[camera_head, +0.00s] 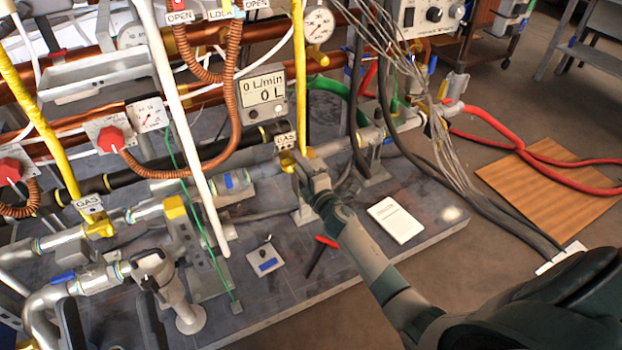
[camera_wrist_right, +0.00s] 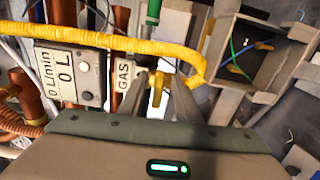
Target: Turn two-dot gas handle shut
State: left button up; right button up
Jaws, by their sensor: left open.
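A yellow gas handle (camera_head: 287,160) sits below a small GAS label (camera_head: 285,141) near the middle of the head view. In the right wrist view the yellow handle (camera_wrist_right: 157,90) lies between the fingertips of my right gripper (camera_wrist_right: 166,92). Whether the fingers press on it is unclear. My right gripper (camera_head: 302,170) covers part of the fitting in the head view. A second yellow gas handle (camera_head: 99,229) is at the left under another GAS label (camera_head: 88,203). Dot marks are too small to read. My left gripper (camera_head: 110,322) is open and empty at the bottom left.
Yellow gas hoses and copper pipes crowd the rack. A flow meter (camera_head: 264,92) reading 0 L is behind the handle. A white pipe (camera_head: 188,135) slants between the two gas handles. A white booklet (camera_head: 396,219) and a red-handled tool (camera_head: 325,241) lie on the platform.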

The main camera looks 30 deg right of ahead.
pick_arm(q)
jog(key=d+f+g, duration=0.1)
jog(key=d+f+g+p, duration=0.1)
jog(key=f, duration=0.1)
jog(key=d+f+g+p, duration=0.1)
jog(key=f, duration=0.1)
jog(key=shift+s+g, duration=0.3)
jog(key=shift+s, duration=0.05)
pick_arm(e)
jog(key=s, duration=1.7)
jog(key=shift+s+a, duration=0.15)
jog(key=shift+a, duration=0.15)
pick_arm(q)
jog(key=shift+r+y, duration=0.2)
jog(key=shift+y, duration=0.1)
